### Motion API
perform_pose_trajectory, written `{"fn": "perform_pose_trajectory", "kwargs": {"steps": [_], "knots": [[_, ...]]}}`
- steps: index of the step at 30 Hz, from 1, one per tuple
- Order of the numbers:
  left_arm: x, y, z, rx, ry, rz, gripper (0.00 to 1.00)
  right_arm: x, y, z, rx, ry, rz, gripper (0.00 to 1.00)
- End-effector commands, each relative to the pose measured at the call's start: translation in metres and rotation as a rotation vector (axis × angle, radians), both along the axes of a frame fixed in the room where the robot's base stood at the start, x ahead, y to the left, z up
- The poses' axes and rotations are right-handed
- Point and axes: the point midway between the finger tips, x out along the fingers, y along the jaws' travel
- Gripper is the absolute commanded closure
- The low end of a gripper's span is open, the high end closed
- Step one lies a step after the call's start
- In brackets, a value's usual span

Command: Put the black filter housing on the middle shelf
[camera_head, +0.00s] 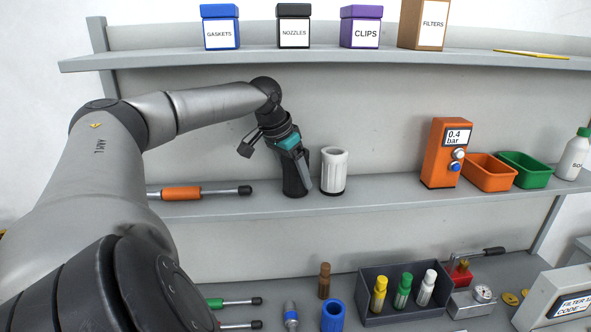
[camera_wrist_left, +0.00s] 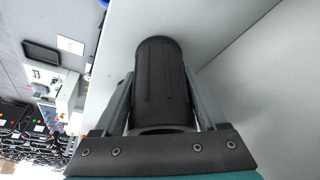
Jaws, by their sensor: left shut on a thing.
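The black filter housing (camera_head: 292,184) stands upright at the middle shelf (camera_head: 390,200), just left of a white filter housing (camera_head: 333,172). My left gripper (camera_head: 298,178) reaches down to it from above and is shut on it. In the left wrist view the black housing (camera_wrist_left: 162,85) sits between the two fingers (camera_wrist_left: 160,105), with the pale shelf surface around its far end. Its base appears to touch the shelf, though I cannot be certain of contact. My right gripper is not in view.
A tool with an orange handle (camera_head: 182,193) lies left on the middle shelf. An orange gauge box (camera_head: 445,155), orange bin (camera_head: 489,172) and green bin (camera_head: 526,169) stand right. The shelf between the white housing and gauge box is clear. The upper shelf (camera_head: 260,57) holds labelled boxes.

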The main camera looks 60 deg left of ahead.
Motion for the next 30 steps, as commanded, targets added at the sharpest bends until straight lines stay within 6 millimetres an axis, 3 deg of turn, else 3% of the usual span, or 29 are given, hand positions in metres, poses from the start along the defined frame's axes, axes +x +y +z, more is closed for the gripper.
{"fn": "perform_pose_trajectory", "kwargs": {"steps": [11,12,18,30], "knots": [[0.0008,0.0005,-0.0009,0.003,-0.007,0.000,1.00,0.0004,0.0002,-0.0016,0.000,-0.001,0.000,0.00],[0.0002,0.0001,-0.0036,0.001,-0.003,-0.001,0.25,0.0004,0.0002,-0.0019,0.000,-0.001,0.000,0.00],[0.0001,0.0000,-0.0030,0.001,-0.002,-0.001,0.03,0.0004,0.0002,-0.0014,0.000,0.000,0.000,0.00],[-0.0016,0.0005,0.0045,0.004,-0.004,0.000,0.00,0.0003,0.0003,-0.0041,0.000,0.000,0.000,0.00]]}}
